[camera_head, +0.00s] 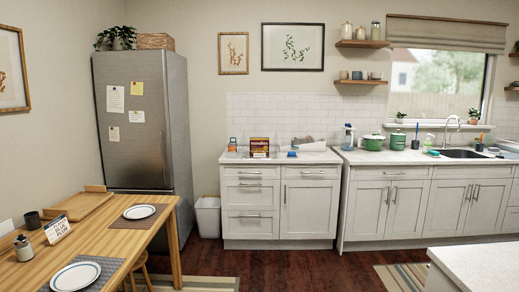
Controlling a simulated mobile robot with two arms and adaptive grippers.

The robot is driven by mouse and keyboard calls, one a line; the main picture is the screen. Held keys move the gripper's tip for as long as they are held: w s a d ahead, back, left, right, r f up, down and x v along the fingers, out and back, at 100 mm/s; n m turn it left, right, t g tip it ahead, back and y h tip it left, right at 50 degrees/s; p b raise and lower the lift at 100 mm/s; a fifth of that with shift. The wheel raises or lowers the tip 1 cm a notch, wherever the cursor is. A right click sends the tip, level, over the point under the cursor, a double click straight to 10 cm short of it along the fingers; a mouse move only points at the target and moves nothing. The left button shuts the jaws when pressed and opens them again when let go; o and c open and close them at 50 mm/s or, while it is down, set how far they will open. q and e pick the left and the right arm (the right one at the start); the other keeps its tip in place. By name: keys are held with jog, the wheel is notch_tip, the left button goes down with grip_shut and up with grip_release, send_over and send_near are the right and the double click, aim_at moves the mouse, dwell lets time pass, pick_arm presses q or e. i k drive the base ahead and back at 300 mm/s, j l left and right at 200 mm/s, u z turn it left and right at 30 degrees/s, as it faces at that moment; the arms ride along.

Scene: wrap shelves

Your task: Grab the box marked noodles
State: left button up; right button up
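No box with a readable noodles label shows in the head view. A small dark red and yellow box-like item (259,146) stands on the left counter (275,160) against the tiled wall; its print is too small to read. A smaller orange and blue item (232,144) stands to its left, also unreadable. Neither of my grippers is in view.
A wooden table (105,241) with plates (139,212) fills the lower left. A grey fridge (146,120) and a white bin (207,216) stand left of the counter. A white worktop corner (480,262) juts in at lower right. Dark floor (310,262) between them is mostly clear.

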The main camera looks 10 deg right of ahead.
aim_at(256, 144)
jog(key=z, duration=0.45)
jog(key=i, duration=3.95)
jog(key=l+z, duration=0.05)
jog(key=l, duration=0.05)
